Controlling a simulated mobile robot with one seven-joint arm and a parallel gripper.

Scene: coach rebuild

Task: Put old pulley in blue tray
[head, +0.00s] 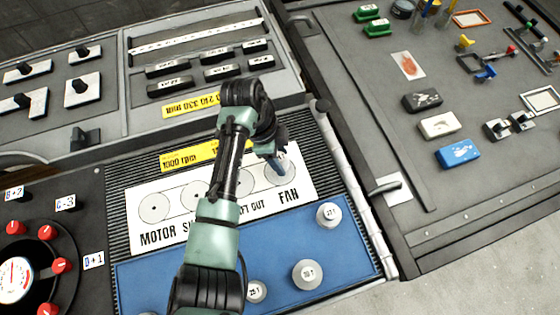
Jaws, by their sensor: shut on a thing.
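My gripper (272,158) is over the right end of the white board (140,215) marked MOTOR and FAN. It is shut on a small grey piece (281,171), apparently the old pulley, close to the FAN circle. My arm and gripper hide most of this piece, and I cannot tell whether it still touches the board. The wide blue tray surface (345,288) lies below the board in the picture. Pale labelled pulleys stand on it: one at the right (329,214), one lower down (307,274) and one beside my arm (256,291).
A dial panel with red knobs (60,265) is at lower left. Switch panels (75,90) stand behind. At right, past a metal handle (385,187), a grey bench holds black (422,102), white (440,124) and blue (458,153) blocks and tools. Bare bench lies nearer.

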